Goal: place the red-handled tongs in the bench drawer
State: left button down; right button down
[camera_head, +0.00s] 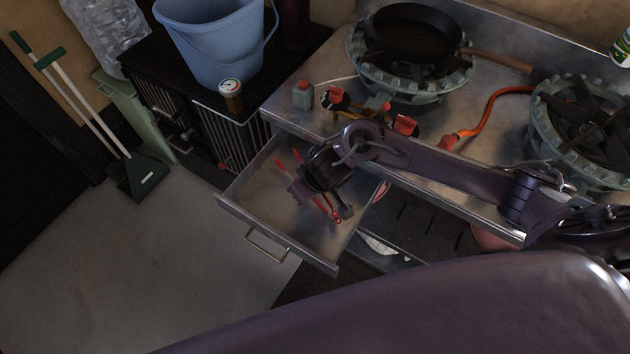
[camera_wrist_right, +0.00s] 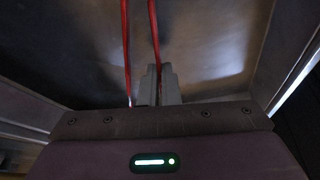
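The bench drawer (camera_head: 250,207) is pulled open in the head view. The red-handled tongs (camera_head: 282,164) are within its outline, partly hidden by my right gripper (camera_head: 338,208). Red pieces show on both sides of the gripper. In the right wrist view, two red handles (camera_wrist_right: 126,45) run down from the top edge. One passes between the fingers of the right gripper (camera_wrist_right: 160,75), which look closed on it. The other handle lies to the left of the fingers. I cannot tell whether the tongs touch the drawer floor. My left gripper is not in view.
The steel bench (camera_head: 305,124) above the drawer holds a frying pan (camera_head: 415,32) on a burner, a small green canister (camera_head: 303,95) and an orange hose (camera_head: 487,117). A blue bucket (camera_head: 215,42) stands at the back left. The floor left of the drawer is clear.

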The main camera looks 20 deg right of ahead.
jog(key=w+d, duration=0.2)
jog(key=d, duration=0.1)
jog(key=shift+w+f, duration=0.2)
jog(key=shift+f, duration=0.1)
jog(key=shift+f+b, duration=0.3)
jog(key=shift+b, duration=0.05)
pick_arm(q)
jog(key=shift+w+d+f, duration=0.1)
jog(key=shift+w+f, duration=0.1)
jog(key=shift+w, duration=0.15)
pick_arm(e)
jog(key=c, duration=1.6)
grip_release()
jog(key=shift+c, duration=0.2)
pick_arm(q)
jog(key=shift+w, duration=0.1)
